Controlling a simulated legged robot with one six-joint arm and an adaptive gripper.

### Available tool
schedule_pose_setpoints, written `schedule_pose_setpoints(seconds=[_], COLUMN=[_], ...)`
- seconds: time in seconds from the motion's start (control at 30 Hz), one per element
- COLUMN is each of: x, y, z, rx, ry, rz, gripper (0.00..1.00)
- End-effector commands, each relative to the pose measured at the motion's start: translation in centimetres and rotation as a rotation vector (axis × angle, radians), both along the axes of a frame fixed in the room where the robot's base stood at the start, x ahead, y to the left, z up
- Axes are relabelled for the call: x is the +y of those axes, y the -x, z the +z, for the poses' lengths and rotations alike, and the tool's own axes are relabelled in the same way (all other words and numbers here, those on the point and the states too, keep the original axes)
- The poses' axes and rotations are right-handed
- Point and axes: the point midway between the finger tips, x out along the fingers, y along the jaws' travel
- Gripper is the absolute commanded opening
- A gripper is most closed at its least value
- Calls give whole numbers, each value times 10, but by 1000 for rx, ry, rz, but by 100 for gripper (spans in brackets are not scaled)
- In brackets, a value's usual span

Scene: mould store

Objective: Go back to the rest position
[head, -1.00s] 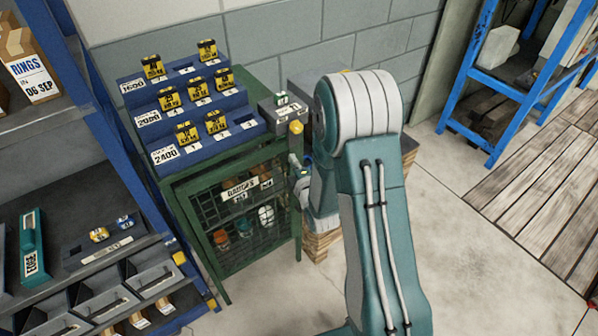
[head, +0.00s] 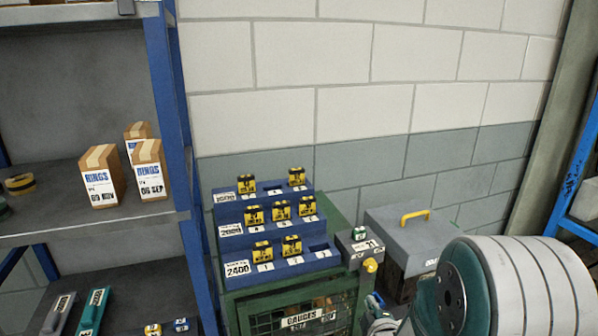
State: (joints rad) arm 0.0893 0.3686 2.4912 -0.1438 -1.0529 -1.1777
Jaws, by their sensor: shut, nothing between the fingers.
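My arm's large white-and-teal joint fills the lower right of the head view. The end of my arm, with my gripper (head: 374,303), shows only as a small part at the bottom edge, left of that joint and just right of the green cabinet. It is shut, and nothing is seen held in it. The rest of the wrist is cut off by the frame or hidden behind the joint.
A green mesh cabinet (head: 232,311) bears a stepped blue rack (head: 222,270) with several yellow-and-black blocks. A grey box with a yellow handle (head: 412,238) stands to its right. Shelving with cartons (head: 101,178) is at left. A block wall closes the back.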

Motion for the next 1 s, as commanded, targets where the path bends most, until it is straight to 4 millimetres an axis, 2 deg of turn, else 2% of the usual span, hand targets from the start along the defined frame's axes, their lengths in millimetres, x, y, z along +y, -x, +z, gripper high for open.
schedule_pose_setpoints(seconds=[0.03, 0.27, 0.47, 0.67, 1.0], x=[0, 0, 2, 6, 17], y=[1, 23, 61, 113, 223], z=[14, 52, 84, 113, 147], rx=[27, 207, 351, 488, 692], ry=[-42, -259, -450, -639, -916], rz=[-17, -136, -267, -422, -710], gripper=[0, 0, 0, 0, 0])
